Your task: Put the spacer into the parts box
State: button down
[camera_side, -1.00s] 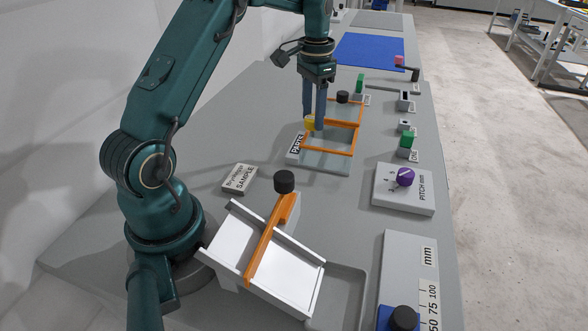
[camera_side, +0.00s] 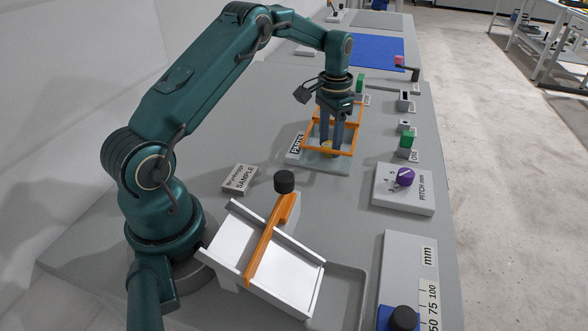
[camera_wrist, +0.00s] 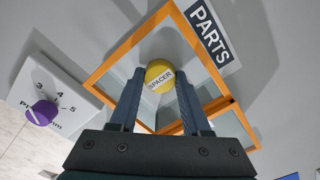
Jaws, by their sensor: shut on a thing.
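My gripper (camera_side: 330,148) is shut on the spacer (camera_wrist: 159,77), a yellow round piece lettered SPACER. The spacer also shows as a small patch of yellow in the side view (camera_side: 327,149), mostly hidden by my fingers. The parts box (camera_side: 351,141) has an orange rim and a PARTS label (camera_wrist: 208,35). My fingers point down into its near part, and the spacer lies inside the rim's outline in both views. I cannot tell whether it touches the box floor. An orange-edged bar (camera_wrist: 217,104) crosses the box beside my right finger.
A purple pitch knob (camera_side: 405,177) stands on a grey block to the right of the box. A white sloped tray with an orange gate (camera_side: 262,245) is nearer the camera. A Sample label block (camera_side: 240,179) lies left, and green blocks stand along the right.

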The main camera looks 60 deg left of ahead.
aim_at(330, 145)
jog(key=shift+c, duration=1.8)
grip_release()
jog(key=shift+f, duration=0.1)
jog(key=s+d+r+t, duration=0.1)
jog(key=d+r, duration=0.1)
jog(key=r, duration=0.7)
jog(key=s+d+r, duration=0.1)
jog(key=d+r, duration=0.2)
jog(key=r, duration=0.6)
jog(key=s+d+r+t, duration=0.2)
jog(key=s+d+r, duration=0.1)
jog(key=s+d, duration=0.25)
jog(key=s+d+f+t, duration=0.1)
jog(key=s+d+f, duration=0.1)
jog(key=s, duration=0.4)
jog(key=s+d+f+t, duration=0.1)
jog(key=s+d+f, duration=0.2)
jog(key=s, duration=0.4)
jog(key=shift+s+f+t, duration=0.2)
jog(key=shift+f+t, duration=0.1)
jog(key=shift+f, duration=0.5)
